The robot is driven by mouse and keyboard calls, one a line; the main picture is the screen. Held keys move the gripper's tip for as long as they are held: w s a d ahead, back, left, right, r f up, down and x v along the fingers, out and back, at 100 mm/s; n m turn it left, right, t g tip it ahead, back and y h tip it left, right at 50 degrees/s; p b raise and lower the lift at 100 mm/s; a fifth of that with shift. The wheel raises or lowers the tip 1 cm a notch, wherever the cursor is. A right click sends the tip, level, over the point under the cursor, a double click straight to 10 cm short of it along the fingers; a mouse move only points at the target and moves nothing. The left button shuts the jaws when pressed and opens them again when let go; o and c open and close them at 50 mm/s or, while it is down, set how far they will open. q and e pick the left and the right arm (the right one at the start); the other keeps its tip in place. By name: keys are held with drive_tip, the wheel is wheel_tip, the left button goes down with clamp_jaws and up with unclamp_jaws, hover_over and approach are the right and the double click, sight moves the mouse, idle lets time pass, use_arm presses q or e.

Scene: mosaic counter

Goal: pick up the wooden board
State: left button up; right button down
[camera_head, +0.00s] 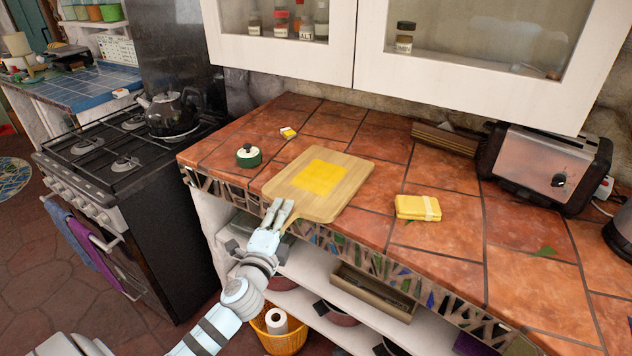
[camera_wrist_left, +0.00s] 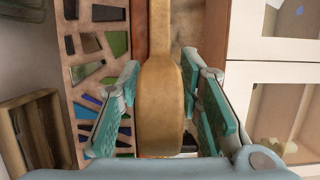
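The wooden board (camera_head: 347,174) lies flat on the tiled counter, with a yellow-orange square on its top. Its handle points toward the counter's front edge. My left gripper (camera_head: 282,206) is at the handle. In the left wrist view the handle (camera_wrist_left: 160,110) shows end-on between the two teal-padded fingers (camera_wrist_left: 160,75), one on each side. The fingers stand apart, and their tips are close to the handle; I cannot see clear contact. The fingers and arm hide part of the handle in the head view. My right gripper is not in view.
A toaster (camera_head: 545,165) stands at the back right. Cabinets (camera_head: 455,60) hang above. A shelf with a wooden tray (camera_head: 372,290) is below the counter edge.

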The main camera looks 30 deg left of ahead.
use_arm(q)
clamp_jaws()
